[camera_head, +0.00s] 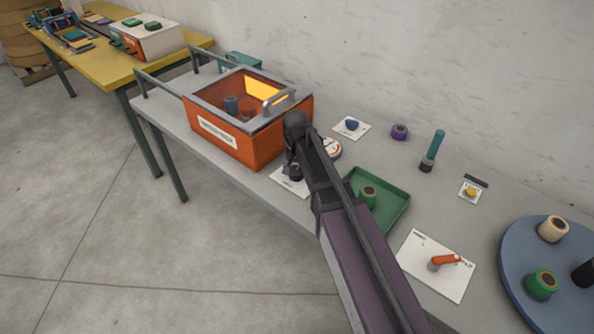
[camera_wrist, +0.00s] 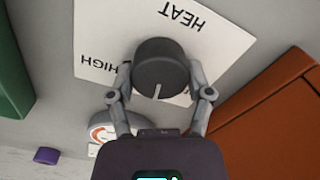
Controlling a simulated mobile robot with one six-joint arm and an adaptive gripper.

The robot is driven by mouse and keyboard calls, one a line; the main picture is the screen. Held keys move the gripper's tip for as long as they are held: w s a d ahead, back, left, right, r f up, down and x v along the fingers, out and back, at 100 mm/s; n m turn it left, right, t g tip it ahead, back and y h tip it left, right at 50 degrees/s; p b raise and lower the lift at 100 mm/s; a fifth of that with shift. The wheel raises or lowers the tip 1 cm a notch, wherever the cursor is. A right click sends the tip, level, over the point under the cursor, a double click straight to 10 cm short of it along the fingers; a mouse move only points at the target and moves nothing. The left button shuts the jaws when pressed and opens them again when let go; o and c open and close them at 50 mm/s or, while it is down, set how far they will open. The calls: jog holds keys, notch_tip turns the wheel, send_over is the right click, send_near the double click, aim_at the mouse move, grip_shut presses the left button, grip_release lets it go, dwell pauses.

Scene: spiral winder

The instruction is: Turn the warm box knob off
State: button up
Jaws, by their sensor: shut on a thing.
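The warm box (camera_head: 252,147) is orange with a grey-framed clear lid, and it glows yellow inside. Its dark round knob (camera_wrist: 160,66) sits on a white plate (camera_wrist: 218,38) marked HEAT and HIGH, both upside down in the wrist view. The knob's white pointer line points to the bottom of the wrist view, away from HEAT; HIGH is at the left. My gripper (camera_wrist: 160,84) has one finger on each side of the knob and is shut on it. In the head view my gripper (camera_head: 293,168) is over the plate (camera_head: 286,183), and my arm partly hides it.
A green tray (camera_head: 395,211) with a small spool lies right of my arm. A white plate (camera_head: 418,258) with an orange lever, a blue turntable (camera_head: 517,267) and a round gauge (camera_wrist: 103,132) are nearby. The box's wall (camera_wrist: 266,118) stands close to my right finger.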

jog(key=n, duration=0.9)
jog(key=shift+s+a+n, duration=0.1)
jog(key=shift+a+n, duration=0.05)
jog(key=shift+n, duration=0.15)
dwell(0.3)
jog(key=o, duration=1.1)
jog(key=shift+o, duration=0.2)
